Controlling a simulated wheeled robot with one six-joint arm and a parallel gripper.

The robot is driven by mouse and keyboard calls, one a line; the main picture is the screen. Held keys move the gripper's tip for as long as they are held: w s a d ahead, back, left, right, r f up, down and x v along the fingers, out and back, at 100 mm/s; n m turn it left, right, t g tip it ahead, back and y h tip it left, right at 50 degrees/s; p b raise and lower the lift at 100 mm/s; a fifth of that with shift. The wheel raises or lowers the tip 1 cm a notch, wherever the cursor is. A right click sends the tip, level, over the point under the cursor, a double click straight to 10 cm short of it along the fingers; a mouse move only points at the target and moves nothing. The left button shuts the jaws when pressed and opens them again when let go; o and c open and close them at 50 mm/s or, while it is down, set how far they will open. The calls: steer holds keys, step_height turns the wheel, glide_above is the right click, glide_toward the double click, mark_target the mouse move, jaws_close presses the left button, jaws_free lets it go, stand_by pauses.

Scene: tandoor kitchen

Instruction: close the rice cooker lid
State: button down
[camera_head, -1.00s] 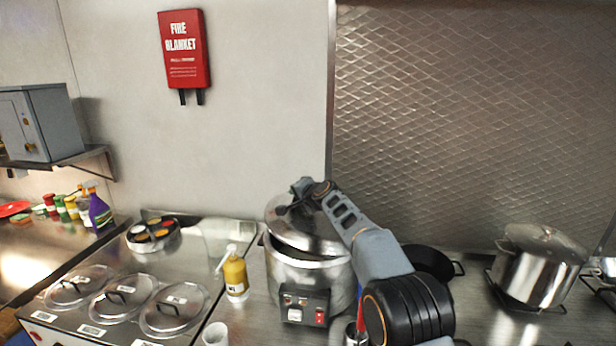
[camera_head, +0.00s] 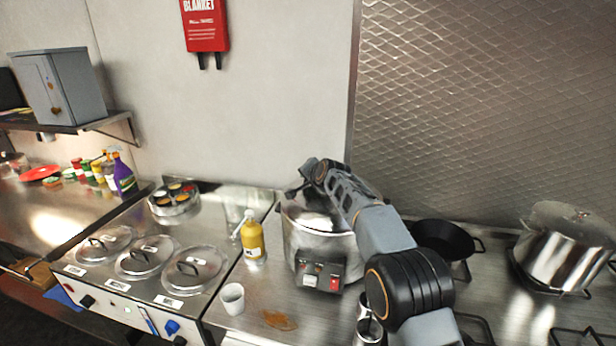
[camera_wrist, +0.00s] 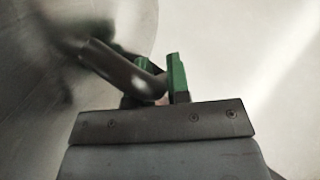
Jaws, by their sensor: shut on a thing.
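The steel rice cooker (camera_head: 308,248) stands on the counter in the middle of the head view, its black control box with a red switch facing me. Its shiny lid (camera_head: 312,220) lies low over the pot, nearly level with the rim. The arm hides its right side, so I cannot tell if it sits fully flush. My gripper (camera_head: 296,191) is at the top of the lid. In the wrist view, my gripper (camera_wrist: 155,78) has green fingertips shut on the dark curved lid handle (camera_wrist: 112,66). The lid (camera_wrist: 55,95) fills the left there.
A yellow bottle (camera_head: 252,240) and a white cup (camera_head: 232,298) stand left of the cooker. A black pan (camera_head: 442,238) and a steel pot (camera_head: 560,258) are at right. Steel canisters (camera_head: 368,330) stand in front, near my arm. A brown spill (camera_head: 278,320) lies on the counter.

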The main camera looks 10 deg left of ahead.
steer(key=c, duration=1.1)
jaws_free()
steer(key=shift+f, duration=0.15)
steer(key=b+v, duration=0.5)
steer(key=v, duration=0.8)
steer(key=shift+s+d+r, duration=0.2)
steer(key=shift+s+d, duration=0.05)
steer(key=shift+s, duration=0.05)
